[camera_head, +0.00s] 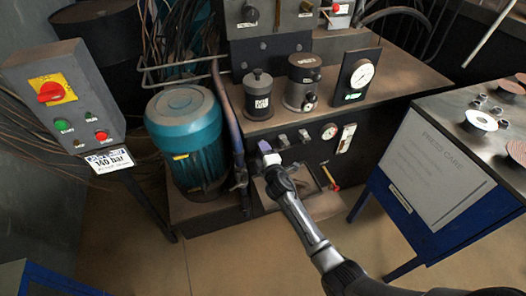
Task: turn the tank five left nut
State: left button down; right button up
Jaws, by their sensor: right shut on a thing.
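My right gripper (269,160) reaches in from the lower right to the dark front panel of the hydraulic unit. It is shut on a small fitting at the left end of a row, which I take as the left nut (264,147). The jaws hide most of it, and I cannot tell how far it is turned. Two more small grey fittings (283,141) (303,135) sit to its right on the panel, apart from the gripper. No tank number is readable. My left gripper is not in view.
A teal motor (187,135) stands left of the panel, with a vertical pipe (232,125) between. A control box (65,95) is at left, a blue-framed bench (440,165) at right.

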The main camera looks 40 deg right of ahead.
jog(key=shift+m, duration=1.1)
jog(key=o, duration=0.9)
jog(key=shift+s+r, duration=0.1)
jog(key=shift+s, duration=0.05)
jog(key=shift+s+a+p, duration=0.2)
jog(key=shift+s+p, duration=0.05)
jog(key=shift+p, duration=0.15)
jog(key=p+v, duration=0.4)
jog(key=v, duration=0.9)
jog(key=shift+d, duration=0.1)
